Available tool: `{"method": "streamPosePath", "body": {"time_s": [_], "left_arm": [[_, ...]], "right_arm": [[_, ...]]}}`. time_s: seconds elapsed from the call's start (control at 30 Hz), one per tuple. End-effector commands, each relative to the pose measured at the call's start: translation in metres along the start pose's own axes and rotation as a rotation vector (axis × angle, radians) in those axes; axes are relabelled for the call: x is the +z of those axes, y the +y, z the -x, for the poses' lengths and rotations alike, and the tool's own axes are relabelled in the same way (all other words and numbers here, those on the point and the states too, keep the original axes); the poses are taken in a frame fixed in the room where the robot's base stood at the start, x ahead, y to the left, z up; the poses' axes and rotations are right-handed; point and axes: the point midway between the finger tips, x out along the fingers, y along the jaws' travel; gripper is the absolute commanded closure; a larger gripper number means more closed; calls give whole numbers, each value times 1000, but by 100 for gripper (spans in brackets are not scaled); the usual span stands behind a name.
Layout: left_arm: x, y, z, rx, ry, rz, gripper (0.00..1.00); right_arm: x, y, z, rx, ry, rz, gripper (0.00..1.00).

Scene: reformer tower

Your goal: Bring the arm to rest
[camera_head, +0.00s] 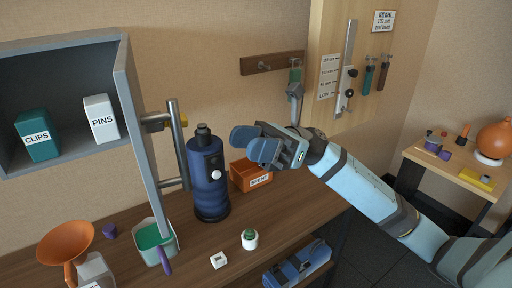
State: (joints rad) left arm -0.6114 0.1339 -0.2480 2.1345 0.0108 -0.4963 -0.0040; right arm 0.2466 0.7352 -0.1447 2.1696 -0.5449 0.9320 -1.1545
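My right arm (365,190) comes in from the lower right and reaches over the wooden bench. Its gripper (254,144) has two rounded blue fingertips, pointing left, in front of the wall and above an orange bin. The fingertips overlap in this view, so the gap between them cannot be judged. I see nothing held between them. My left gripper is not in view.
A blue bottle (208,180) stands just left of the gripper, with the orange bin (252,176) beside it. A grey cabinet (128,90) with its door edge stands at left. A hook rail (272,64) and a gauge board (335,110) are behind.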

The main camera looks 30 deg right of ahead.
Motion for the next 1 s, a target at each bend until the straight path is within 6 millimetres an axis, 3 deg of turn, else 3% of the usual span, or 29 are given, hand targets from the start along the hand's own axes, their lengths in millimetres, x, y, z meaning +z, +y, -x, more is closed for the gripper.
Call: {"method": "streamPosePath", "body": {"time_s": [0.2, 0.77, 0.87, 0.97, 1.0], "left_arm": [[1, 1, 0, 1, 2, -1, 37], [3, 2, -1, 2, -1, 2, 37], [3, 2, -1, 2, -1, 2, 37], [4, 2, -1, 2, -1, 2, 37], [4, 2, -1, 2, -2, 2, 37]], "right_arm": [[0, 0, 14, 0, 1, 1, 61], [-3, -1, 14, -12, -16, -23, 61], [-17, -10, 17, -83, -107, -159, 61], [-49, -27, 28, -229, -302, -449, 61], [-69, -34, 36, -302, -405, -604, 61]]}}
